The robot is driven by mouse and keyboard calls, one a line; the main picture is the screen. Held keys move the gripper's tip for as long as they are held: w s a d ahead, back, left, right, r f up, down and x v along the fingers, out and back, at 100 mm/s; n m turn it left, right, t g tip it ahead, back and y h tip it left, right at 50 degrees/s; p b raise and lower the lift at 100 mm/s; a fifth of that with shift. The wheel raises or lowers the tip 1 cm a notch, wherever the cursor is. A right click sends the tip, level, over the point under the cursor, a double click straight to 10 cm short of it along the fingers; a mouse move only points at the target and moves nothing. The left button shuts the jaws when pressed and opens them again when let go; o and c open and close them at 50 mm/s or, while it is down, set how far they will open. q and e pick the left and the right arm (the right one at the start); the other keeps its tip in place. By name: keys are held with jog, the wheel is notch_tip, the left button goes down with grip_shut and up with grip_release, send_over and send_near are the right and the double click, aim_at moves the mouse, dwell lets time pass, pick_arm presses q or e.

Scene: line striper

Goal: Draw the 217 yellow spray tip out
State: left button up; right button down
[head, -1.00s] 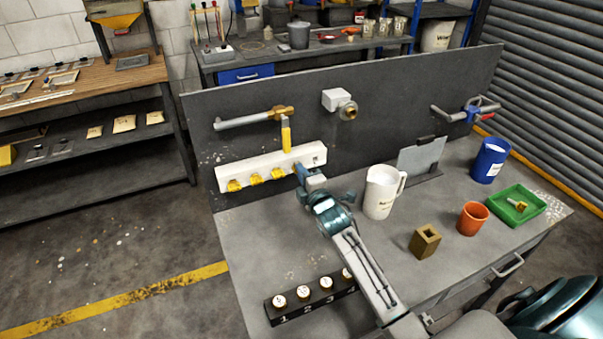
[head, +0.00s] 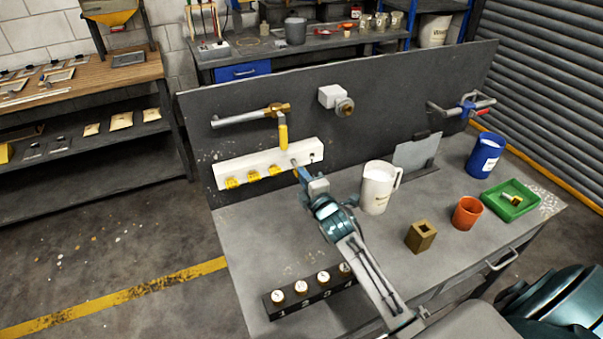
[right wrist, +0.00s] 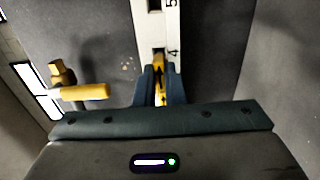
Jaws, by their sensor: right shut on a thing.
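A white rack (head: 245,167) on the upright grey panel holds several yellow spray tips (head: 253,177) in a row. My right gripper (head: 297,172) is at the rack's right part, pointing at its front. In the right wrist view its two dark fingers (right wrist: 159,87) are shut on a yellow tip (right wrist: 160,92), just below the slot marked 4 on the rack (right wrist: 150,20). I cannot tell whether this tip is still partly in its slot, and its number is not legible. My left gripper is not in view.
A yellow-handled valve (head: 283,134) hangs just above the rack. A white jug (head: 375,190) stands close right of my right arm. A brown block (head: 420,237), orange cup (head: 467,213), green tray (head: 510,200) and blue jug (head: 485,155) stand farther right. A numbered black block (head: 310,290) lies in front.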

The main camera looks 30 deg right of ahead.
jog(key=shift+s+a, duration=0.1)
jog(key=shift+s, duration=1.25)
